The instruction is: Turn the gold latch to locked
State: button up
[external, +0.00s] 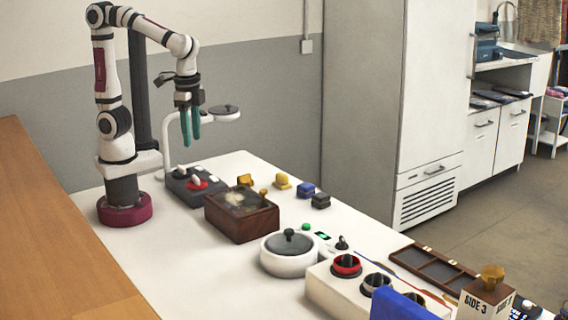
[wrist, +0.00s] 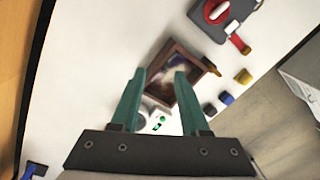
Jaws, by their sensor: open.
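A dark wooden box (external: 242,228) with a glassy lid stands on the white table. Small gold pieces show at its far edge; one looks like the gold latch (external: 263,193). In the wrist view the box (wrist: 188,112) lies beyond and between my fingers, with a gold piece (wrist: 213,69) at its right corner. The latch's exact turn is too small to tell. My gripper (external: 191,143) is open and empty, pointing down, high above the table and to the left of the box. Its green fingers (wrist: 160,74) are apart and touch nothing.
A dark panel with a red knob (external: 196,184) stands left of the box. Yellow (external: 282,181), blue (external: 306,190) and black (external: 320,201) blocks lie right of it. A lidded white pot (external: 285,261) stands in front. The table's left front is clear.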

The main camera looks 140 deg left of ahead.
jog(key=a+n, duration=0.5)
jog(key=a, duration=0.3)
jog(key=n, duration=0.7)
send_over(244, 179)
jog(key=f, duration=0.1)
jog(key=shift+t+h, duration=0.3)
jog(key=shift+h, duration=0.1)
jog(key=f, duration=1.5)
jog(key=shift+s+a+f, duration=0.15)
jog(key=shift+s+f, duration=0.15)
jog(key=shift+f, duration=0.1)
grip_shut()
